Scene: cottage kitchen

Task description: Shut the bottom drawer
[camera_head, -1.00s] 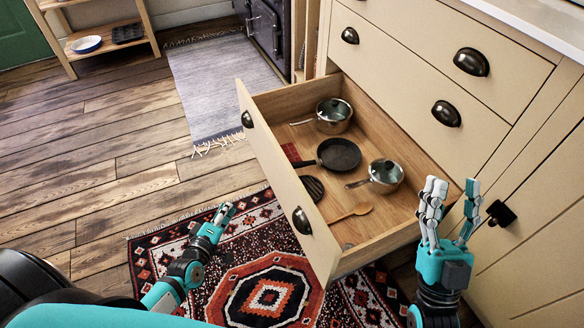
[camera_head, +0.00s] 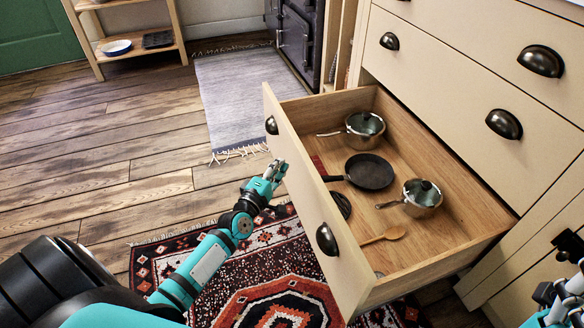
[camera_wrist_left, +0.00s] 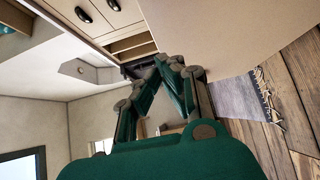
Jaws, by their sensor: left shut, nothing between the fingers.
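The bottom drawer (camera_head: 440,262) is pulled far out of the cream cabinet. Its front panel (camera_head: 308,190) has two dark cup handles (camera_head: 327,239). My left gripper (camera_head: 279,170) is shut and empty, just outside the front panel, between the two handles. I cannot tell whether it touches the panel. In the left wrist view my left gripper (camera_wrist_left: 168,66) points along the large cream panel (camera_wrist_left: 225,35). My right gripper (camera_head: 566,292) is partly cut off at the lower right corner, so its jaws are unclear.
The drawer holds a pot (camera_head: 364,128), a black frying pan (camera_head: 369,171), another pot (camera_head: 422,195) and a wooden spoon (camera_head: 385,236). The upper drawers (camera_head: 450,60) are closed. A patterned rug (camera_head: 290,285) and a grey mat (camera_head: 235,95) lie on the wooden floor.

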